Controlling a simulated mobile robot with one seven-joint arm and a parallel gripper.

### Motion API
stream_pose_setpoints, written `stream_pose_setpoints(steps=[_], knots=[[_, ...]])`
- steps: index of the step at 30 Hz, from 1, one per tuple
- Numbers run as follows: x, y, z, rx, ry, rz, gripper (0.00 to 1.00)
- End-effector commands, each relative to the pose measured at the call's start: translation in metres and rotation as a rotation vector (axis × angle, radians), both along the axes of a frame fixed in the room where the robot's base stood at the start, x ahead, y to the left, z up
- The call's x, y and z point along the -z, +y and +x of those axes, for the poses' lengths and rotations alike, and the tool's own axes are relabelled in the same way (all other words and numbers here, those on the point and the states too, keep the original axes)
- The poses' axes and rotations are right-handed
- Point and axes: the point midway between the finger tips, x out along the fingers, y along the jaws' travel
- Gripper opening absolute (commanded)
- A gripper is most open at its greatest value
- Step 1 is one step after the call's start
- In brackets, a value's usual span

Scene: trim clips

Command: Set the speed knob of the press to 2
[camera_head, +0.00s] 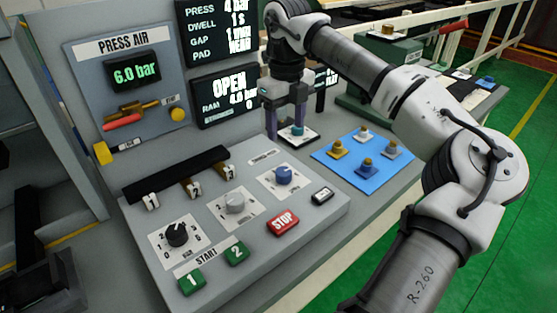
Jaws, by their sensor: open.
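Three round knobs sit on the press's sloped control panel (262,238): a black one (177,235) at the front left, a grey one (235,202) in the middle and a blue one (283,174) at the back right. The black knob has a numbered dial around it. The knob labels are too small to read, so I cannot tell which is the speed knob or its exact setting. My gripper (286,130) is open, pointing down behind the panel, apart from all three knobs. Its fingers are near a teal-topped piece (298,130) on a white plate.
Green START buttons (237,253), a red STOP button (283,222) and switch levers (193,186) crowd the panel. A blue mat (335,160) with several clips lies to the right. An air gauge panel (130,85) and dark screens (226,95) stand behind. My arm spans the right side.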

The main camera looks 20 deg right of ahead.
Motion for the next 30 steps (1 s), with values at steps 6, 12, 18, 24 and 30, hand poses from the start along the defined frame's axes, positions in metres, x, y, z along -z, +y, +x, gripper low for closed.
stream_pose_setpoints(steps=[6,12,18,24,30], knots=[[0.037,0.002,0.0,-0.005,0.003,0.007,0.59],[0.08,0.003,0.0,-0.006,0.001,0.009,0.59],[0.114,0.003,0.0,-0.007,0.0,0.009,0.59],[0.13,0.003,0.0,-0.006,-0.002,0.007,0.59],[0.133,0.003,0.001,-0.006,-0.002,0.007,0.59]])
